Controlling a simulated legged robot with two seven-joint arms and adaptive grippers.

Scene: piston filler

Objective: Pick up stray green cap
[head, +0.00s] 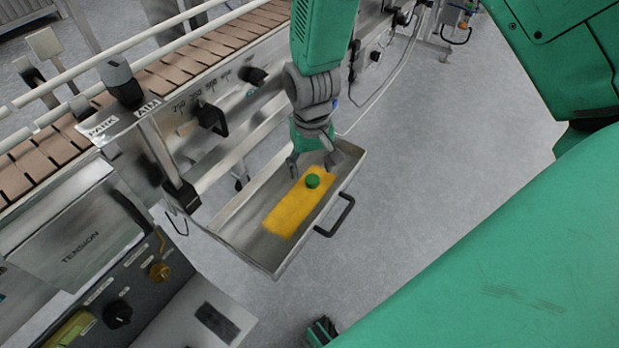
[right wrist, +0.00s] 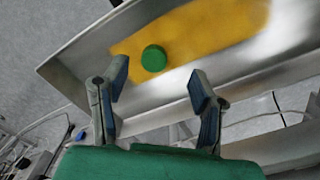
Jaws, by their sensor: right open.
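The green cap (head: 313,181) is small and round and lies on a yellow patch (head: 290,212) in a metal tray (head: 229,239). My right gripper (head: 315,168) hangs over the far end of the tray, with its fingers apart on the far side of the cap. In the right wrist view the green cap (right wrist: 154,58) shows beyond the fingertips, closer to the left finger. My right gripper (right wrist: 158,84) is open and empty there. My left gripper cannot be made out; a small green and dark part shows at the bottom edge of the head view.
A conveyor (head: 185,60) with brown slats runs along the tray's left side. A black handle (head: 337,216) sticks out from the tray's right wall. A control panel (head: 125,290) with knobs stands at lower left. Open grey floor (head: 450,150) lies to the right.

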